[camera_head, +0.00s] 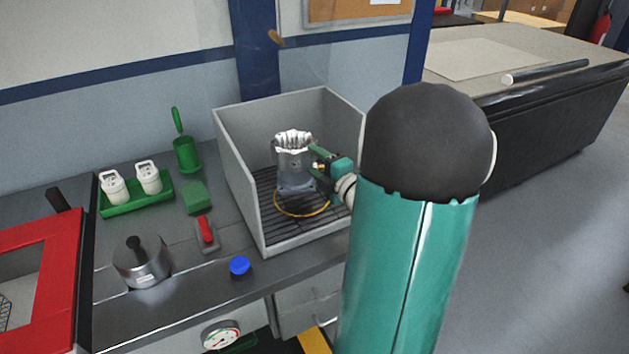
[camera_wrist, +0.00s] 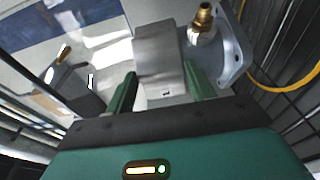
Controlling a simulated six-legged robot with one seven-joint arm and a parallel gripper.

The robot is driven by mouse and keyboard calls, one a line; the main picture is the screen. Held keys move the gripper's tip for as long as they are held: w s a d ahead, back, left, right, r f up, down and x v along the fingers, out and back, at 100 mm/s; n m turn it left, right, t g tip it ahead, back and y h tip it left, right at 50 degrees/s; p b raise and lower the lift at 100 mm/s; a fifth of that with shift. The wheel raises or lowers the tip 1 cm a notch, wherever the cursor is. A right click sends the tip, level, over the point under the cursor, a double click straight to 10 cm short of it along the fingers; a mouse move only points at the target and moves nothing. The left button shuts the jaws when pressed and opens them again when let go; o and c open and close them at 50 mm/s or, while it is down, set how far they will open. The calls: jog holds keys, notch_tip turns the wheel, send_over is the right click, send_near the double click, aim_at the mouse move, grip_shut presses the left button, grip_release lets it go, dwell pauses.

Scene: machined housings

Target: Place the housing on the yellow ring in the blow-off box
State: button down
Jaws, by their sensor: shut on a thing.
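The housing (camera_head: 294,168) is a grey metal body with a toothed pale top, a lower flange and a brass fitting. My gripper (camera_head: 322,160) is shut on it from the right, inside the grey blow-off box (camera_head: 236,178). In the wrist view my gripper (camera_wrist: 161,88) has its green fingers on both sides of a grey part of the housing (camera_wrist: 235,52). The yellow ring (camera_head: 303,215) lies on the slatted floor; its front shows below the housing, and its back is hidden. The ring also shows in the wrist view (camera_wrist: 282,89). I cannot tell whether the flange touches the floor.
Left of the box stand a green scoop holder (camera_head: 187,155), a green tray (camera_head: 135,201) with white bottles, a red-handled tool (camera_head: 206,233), a metal pot (camera_head: 141,262) and a blue-capped item (camera_head: 239,267). A red frame (camera_head: 58,285) stands far left. My arm covers the box's right side.

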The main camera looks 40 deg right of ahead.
jog(key=shift+d+f, duration=0.1)
jog(key=shift+f, duration=2.5)
jog(key=c, duration=0.5)
grip_release()
jog(key=shift+f, duration=0.1)
jog(key=s, duration=0.4)
jog(key=s+a, duration=0.1)
jog(key=s, duration=0.7)
jog(key=shift+a, duration=0.2)
